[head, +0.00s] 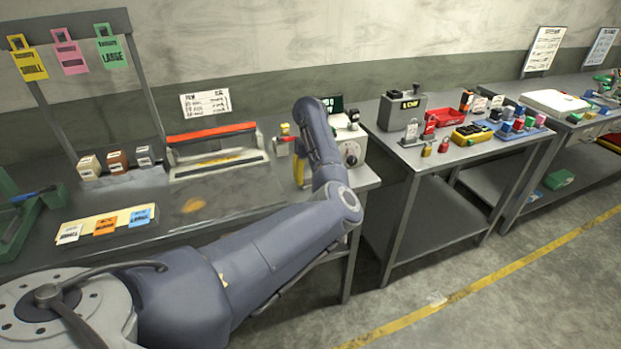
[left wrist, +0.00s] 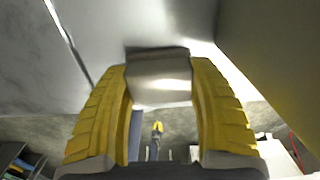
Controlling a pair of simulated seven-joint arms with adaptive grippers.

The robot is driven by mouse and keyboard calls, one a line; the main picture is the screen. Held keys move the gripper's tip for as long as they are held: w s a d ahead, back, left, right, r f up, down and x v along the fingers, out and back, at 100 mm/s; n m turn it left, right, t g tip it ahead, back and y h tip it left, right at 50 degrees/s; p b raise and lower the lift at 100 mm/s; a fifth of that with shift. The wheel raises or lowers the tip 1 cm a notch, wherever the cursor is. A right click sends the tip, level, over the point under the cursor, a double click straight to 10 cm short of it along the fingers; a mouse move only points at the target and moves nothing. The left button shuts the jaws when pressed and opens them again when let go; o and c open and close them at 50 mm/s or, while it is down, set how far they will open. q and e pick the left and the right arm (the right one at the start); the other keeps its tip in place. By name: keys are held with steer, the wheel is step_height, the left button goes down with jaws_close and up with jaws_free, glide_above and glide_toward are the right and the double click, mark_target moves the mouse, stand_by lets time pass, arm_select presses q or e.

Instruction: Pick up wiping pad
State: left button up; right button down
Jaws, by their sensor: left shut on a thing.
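My left gripper (left wrist: 161,72) has its two yellow fingers closed on the sides of a shiny grey block (left wrist: 160,88) in the left wrist view. I cannot tell for certain whether this block is the wiping pad. In the head view my left arm reaches in from the left, and a yellow finger of my left gripper (head: 299,171) shows beside the arm near the white machine with a dial (head: 352,153). The held block is hidden there. No other wiping pad can be made out. My right gripper is in neither view.
The left bench holds a sealer with a red bar (head: 212,133), small boxes (head: 117,161) and a card strip with coloured tags (head: 104,226). A second table (head: 408,160) with padlocks and boxes stands right, across a gap.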

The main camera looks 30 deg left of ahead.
arm_select(q)
step_height(320, 180, up, 20)
stand_by(0.7)
